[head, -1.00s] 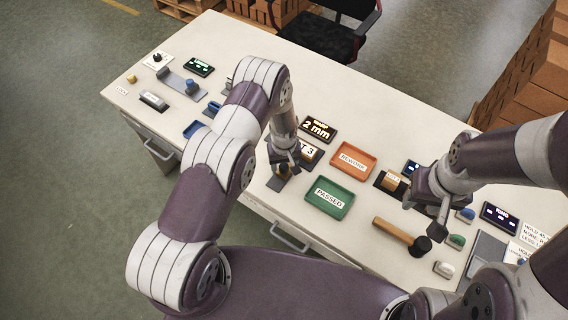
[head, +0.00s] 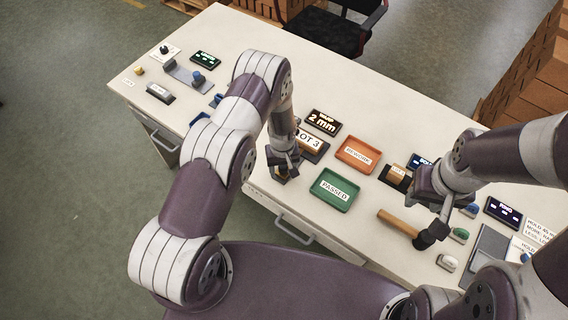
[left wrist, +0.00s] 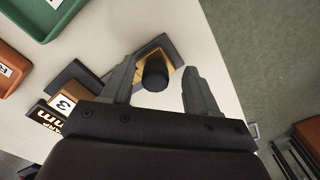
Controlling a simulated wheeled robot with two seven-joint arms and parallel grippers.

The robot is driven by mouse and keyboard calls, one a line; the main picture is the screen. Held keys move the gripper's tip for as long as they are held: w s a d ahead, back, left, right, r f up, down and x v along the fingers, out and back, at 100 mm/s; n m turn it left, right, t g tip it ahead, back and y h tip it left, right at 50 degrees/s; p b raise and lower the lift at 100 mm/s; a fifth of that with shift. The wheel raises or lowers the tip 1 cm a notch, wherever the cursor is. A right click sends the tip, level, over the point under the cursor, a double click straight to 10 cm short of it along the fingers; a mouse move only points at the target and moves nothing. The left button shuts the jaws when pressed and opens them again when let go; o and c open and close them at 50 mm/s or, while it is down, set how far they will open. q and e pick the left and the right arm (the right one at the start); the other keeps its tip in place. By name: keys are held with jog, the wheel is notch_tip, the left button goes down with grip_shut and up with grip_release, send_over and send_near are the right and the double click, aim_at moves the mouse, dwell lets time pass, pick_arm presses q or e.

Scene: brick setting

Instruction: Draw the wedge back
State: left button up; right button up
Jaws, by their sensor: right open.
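In the left wrist view a yellowish piece, apparently the wedge (left wrist: 174,57), lies on a dark plate (left wrist: 160,43) and carries a black round knob (left wrist: 155,74). My left gripper (left wrist: 160,72) is open, with one finger on each side of the knob and gaps showing at both sides. In the head view my left gripper (head: 284,172) is low at the desk's front edge, left of the green tray, and hides the wedge. My right gripper (head: 436,222) is open above the dark head of the hammer (head: 400,224).
On the desk (head: 240,30), the green PASSED tray (head: 334,203) and orange REWORK tray (head: 357,168) lie right of my left gripper. The LOT 3 block (head: 309,142) and 2 mm display (head: 324,122) stand behind it. Bare desk lies further back.

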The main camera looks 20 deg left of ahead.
aim_at(282, 168)
pick_arm(q)
jog(key=shift+a+r, duration=0.1)
jog(key=shift+w+r, duration=0.1)
jog(key=shift+r, duration=0.1)
notch_tip(282, 168, up, 12)
jog(key=b, duration=0.2)
jog(key=shift+r+b, duration=0.15)
jog(key=shift+b, duration=0.15)
